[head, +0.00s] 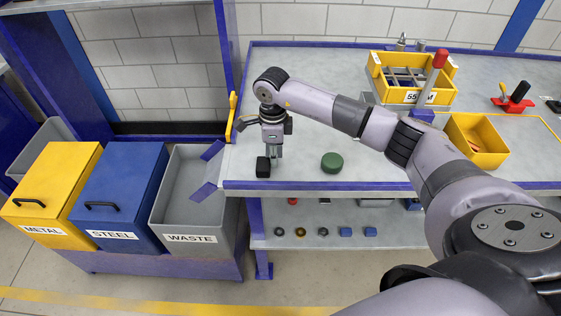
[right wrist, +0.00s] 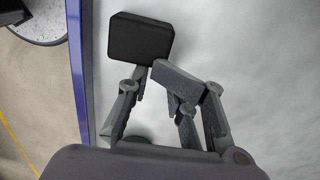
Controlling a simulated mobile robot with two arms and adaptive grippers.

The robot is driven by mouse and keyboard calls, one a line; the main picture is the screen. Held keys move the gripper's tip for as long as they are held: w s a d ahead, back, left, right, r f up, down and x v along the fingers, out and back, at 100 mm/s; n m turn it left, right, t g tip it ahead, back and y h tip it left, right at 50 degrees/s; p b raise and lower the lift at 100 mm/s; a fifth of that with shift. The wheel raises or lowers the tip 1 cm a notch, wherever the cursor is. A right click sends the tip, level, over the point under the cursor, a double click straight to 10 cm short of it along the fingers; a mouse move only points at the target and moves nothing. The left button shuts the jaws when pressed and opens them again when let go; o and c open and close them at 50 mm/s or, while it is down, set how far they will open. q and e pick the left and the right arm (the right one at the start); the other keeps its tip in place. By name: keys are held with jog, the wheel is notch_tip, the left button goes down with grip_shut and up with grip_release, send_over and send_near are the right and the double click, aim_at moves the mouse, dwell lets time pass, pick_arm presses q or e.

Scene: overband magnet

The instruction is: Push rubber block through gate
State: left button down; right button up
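The black rubber block (head: 263,167) sits on the grey bench top near its left front corner. In the right wrist view the block (right wrist: 140,40) is just beyond the fingertips, beside them and not between them; whether they touch it I cannot tell for sure. My right gripper (head: 274,153) points down just behind and right of the block. Its fingertips (right wrist: 154,76) look brought together with nothing between them. The gate seems to be the opening at the bench's left end, with blue side flaps (head: 208,172) above the grey WASTE bin (head: 190,239). My left gripper is out of view.
A green round piece (head: 332,163) lies right of the gripper. A yellow lever (head: 231,119) stands at the bench's left edge. Yellow METAL (head: 52,195) and blue STEEL (head: 118,195) boxes stand left of WASTE. Yellow bins (head: 478,140) sit at the right.

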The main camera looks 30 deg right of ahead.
aim_at(240, 164)
jog(key=shift+w+a, duration=0.25)
jog(key=shift+a, duration=0.1)
jog(key=shift+w+a+f+b, duration=0.1)
jog(key=shift+w+a+b, duration=0.4)
jog(key=shift+a, duration=0.4)
jog(key=shift+w+a+f+b, duration=0.1)
jog(key=shift+w+a+b, duration=0.35)
jog(key=shift+a, duration=0.4)
jog(key=shift+w+a+f+b, duration=0.1)
jog(key=shift+w+a+b, duration=0.4)
jog(key=shift+a, duration=0.4)
jog(key=shift+a, duration=0.1)
jog(key=shift+w+a+b, duration=0.4)
jog(key=shift+a, duration=0.15)
jog(key=shift+w+a, duration=0.15)
jog(key=shift+a, duration=0.05)
jog(key=shift+w+a+b, duration=0.2)
jog(key=shift+a+b, duration=0.1)
